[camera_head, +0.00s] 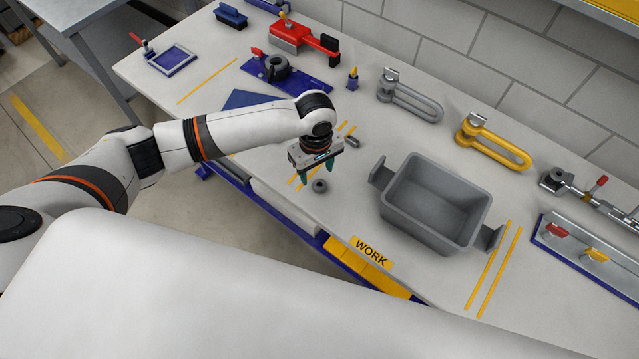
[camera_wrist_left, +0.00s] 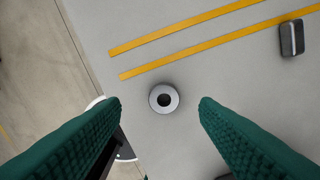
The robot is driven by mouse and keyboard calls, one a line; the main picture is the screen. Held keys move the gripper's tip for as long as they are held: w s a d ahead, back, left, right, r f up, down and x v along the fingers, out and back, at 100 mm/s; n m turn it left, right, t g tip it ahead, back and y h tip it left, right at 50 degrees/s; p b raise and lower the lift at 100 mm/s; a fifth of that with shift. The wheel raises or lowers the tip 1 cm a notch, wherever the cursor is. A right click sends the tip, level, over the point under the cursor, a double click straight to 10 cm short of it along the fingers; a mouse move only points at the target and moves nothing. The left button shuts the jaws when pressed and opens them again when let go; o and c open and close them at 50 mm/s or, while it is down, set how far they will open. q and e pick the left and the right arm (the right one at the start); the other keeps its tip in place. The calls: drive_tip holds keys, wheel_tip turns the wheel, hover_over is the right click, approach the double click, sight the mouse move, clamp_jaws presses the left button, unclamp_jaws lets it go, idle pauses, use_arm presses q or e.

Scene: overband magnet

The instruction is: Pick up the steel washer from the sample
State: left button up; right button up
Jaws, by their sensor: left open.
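The steel washer (camera_head: 320,186) is a small grey ring lying flat on the workbench near its front edge. In the left wrist view the washer (camera_wrist_left: 163,98) lies between the two green fingertips, a little ahead of them, with its dark hole facing up. My left gripper (camera_head: 318,172) is above the bench, just over and beside the washer, pointing down. It also shows in the left wrist view (camera_wrist_left: 160,105), open with a wide gap and nothing held. My right gripper is out of view.
A small grey metal piece (camera_wrist_left: 292,38) lies beyond the yellow lines (camera_wrist_left: 190,40). A grey bin (camera_head: 435,203) with side handles stands to the right. Yellow and grey shackles, clamps and a blue plate line the back. The bench between washer and bin is clear.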

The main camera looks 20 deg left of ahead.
sight(318, 184)
use_arm(q)
drive_tip(key=f, duration=0.5)
drive_tip(key=shift+w+d+p, duration=0.1)
drive_tip(key=shift+d+p, duration=0.1)
drive_tip(key=shift+p, duration=0.15)
drive_tip(key=shift+c, duration=0.5)
drive_tip(key=c, duration=1)
